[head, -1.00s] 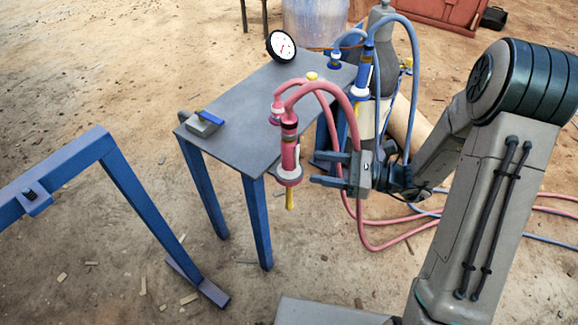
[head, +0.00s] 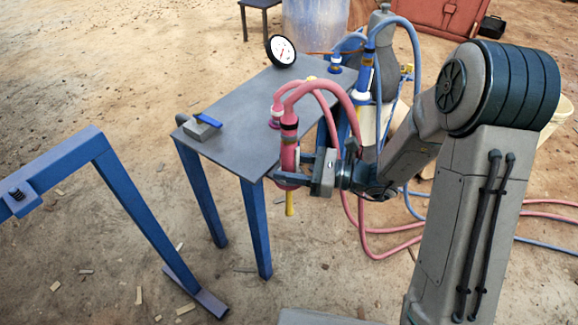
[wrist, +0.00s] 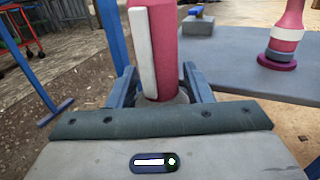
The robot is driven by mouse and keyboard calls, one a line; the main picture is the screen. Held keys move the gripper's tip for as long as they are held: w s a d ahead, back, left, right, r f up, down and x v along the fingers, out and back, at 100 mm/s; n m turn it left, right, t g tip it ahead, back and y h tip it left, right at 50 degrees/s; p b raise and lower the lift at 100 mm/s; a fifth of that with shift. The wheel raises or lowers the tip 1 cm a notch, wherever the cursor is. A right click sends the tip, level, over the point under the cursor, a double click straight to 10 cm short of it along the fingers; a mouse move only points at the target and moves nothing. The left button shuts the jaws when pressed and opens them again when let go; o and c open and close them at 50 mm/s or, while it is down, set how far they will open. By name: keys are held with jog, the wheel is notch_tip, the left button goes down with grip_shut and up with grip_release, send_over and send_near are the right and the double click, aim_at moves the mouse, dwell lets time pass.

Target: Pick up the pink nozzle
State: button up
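The pink nozzle (head: 289,156) stands upright at the table's right front edge, its yellow tip pointing down and a pink hose arching from its top. In the wrist view the nozzle (wrist: 167,45), with a pale strip along its side, stands between the fingers. My gripper (head: 292,169) reaches it from the right, with a finger on either side of its lower body. In the wrist view my gripper (wrist: 160,85) looks open, with the fingers apart around the nozzle. Firm contact is not visible. The nozzle's lower end is hidden by my gripper in the wrist view.
The grey table (head: 245,110) carries a grey block with a blue handle (head: 203,126) and a round gauge (head: 281,51). A blue nozzle (head: 364,80) stands beyond. Pink hoses (head: 400,240) lie on the ground at right. A blue frame (head: 125,190) stands at left.

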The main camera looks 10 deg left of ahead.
aim_at(290, 111)
jog(key=c, duration=0.8)
jog(key=shift+c, duration=0.2)
notch_tip(290, 111, up, 18)
jog(key=p, duration=0.7)
jog(key=shift+r, duration=0.1)
notch_tip(290, 111, up, 20)
jog(key=p, duration=1.8)
jog(key=shift+p, duration=0.35)
jog(key=shift+f, duration=0.2)
